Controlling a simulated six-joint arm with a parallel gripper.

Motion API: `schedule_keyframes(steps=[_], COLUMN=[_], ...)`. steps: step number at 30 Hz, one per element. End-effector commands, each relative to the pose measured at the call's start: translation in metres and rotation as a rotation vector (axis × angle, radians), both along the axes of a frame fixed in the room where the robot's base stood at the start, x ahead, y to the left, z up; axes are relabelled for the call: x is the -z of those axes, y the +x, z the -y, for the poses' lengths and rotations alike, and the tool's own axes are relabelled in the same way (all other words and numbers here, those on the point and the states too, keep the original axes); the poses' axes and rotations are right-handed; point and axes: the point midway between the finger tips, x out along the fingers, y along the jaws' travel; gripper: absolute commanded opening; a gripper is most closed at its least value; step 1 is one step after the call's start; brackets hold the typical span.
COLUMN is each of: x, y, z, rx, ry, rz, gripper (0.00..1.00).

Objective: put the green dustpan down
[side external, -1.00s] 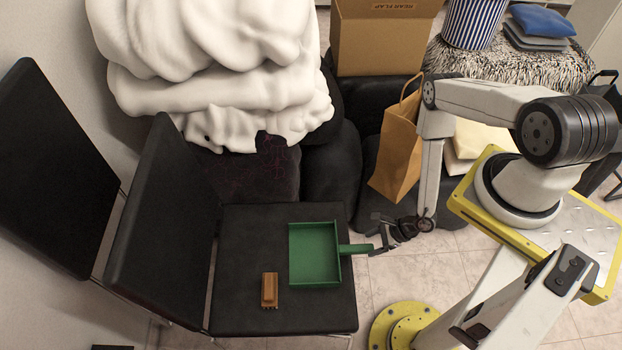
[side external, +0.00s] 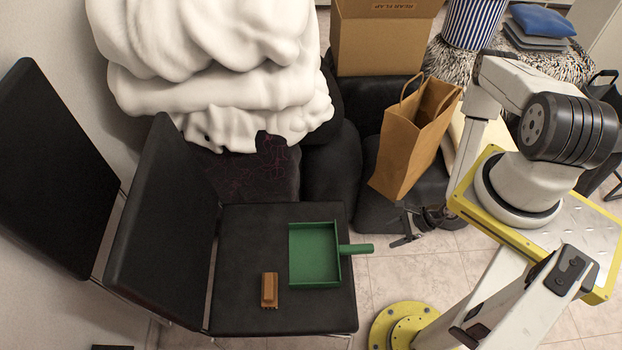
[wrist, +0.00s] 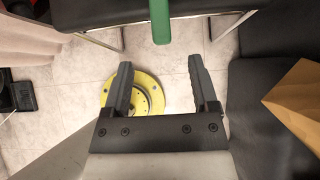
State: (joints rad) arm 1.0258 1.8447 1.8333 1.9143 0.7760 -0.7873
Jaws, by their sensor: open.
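The green dustpan (side external: 315,256) lies flat on the black chair seat (side external: 250,235), its handle sticking out past the seat's right edge. In the wrist view the handle (wrist: 161,20) shows at the top, ahead of the fingers. My gripper (side external: 397,241) is open and empty, off to the right of the handle and apart from it.
A small brown brush (side external: 270,290) lies on the seat left of the dustpan. A brown paper bag (side external: 410,145) stands close behind my gripper. A yellow round base (side external: 400,322) is on the tiled floor (side external: 430,275), which is otherwise clear near the chair.

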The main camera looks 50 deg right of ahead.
Motion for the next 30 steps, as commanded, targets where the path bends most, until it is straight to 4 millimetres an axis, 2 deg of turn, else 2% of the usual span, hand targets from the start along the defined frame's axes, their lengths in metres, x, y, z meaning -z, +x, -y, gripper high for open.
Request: schedule_keyframes(steps=[23, 30], x=[-0.004, -0.024], y=[0.0, 0.014], z=[0.002, 0.012], rx=[-0.007, -0.113], ry=[-0.001, -0.012], rz=[0.003, 0.032], gripper=[0.76, 0.76])
